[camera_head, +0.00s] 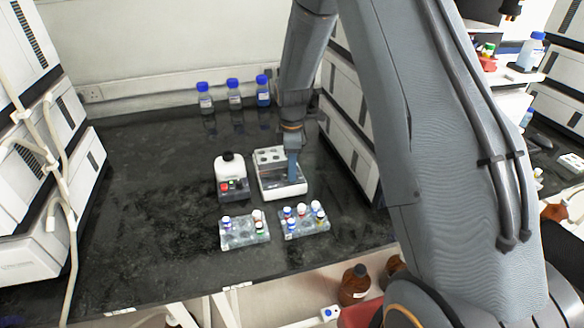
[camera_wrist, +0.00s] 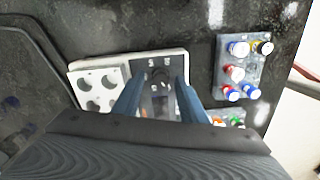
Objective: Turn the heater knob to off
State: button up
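The heater (camera_head: 283,188) is a white block with round wells, on the dark bench in the head view. In the wrist view its white top with dark wells (camera_wrist: 99,91) lies left of a dark dial panel (camera_wrist: 158,64) with pale markings. A dark knob (camera_wrist: 161,84) seems to sit on that panel, but its pointer setting is too small to read. My gripper (camera_head: 292,168) points down over the heater's right part. In the wrist view the blue fingers of my gripper (camera_wrist: 159,88) stand apart on either side of the knob area; contact is not clear.
Two clear racks with capped vials (camera_head: 244,234) (camera_head: 304,224) stand in front. Blue-capped bottles (camera_head: 234,95) line the back wall. White cabinets (camera_head: 352,150) stand close on the right. The bench's left middle is clear.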

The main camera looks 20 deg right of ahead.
jog(key=shift+r+b, duration=0.95)
jog(key=shift+r, duration=2.95)
jog(key=s+r+m+t, duration=0.1)
jog(key=s+r+m, duration=0.1)
jog(key=s+m, duration=1.3)
jog(key=s, duration=1)
jog(key=shift+s+r, duration=0.25)
jog(key=shift+r, duration=0.15)
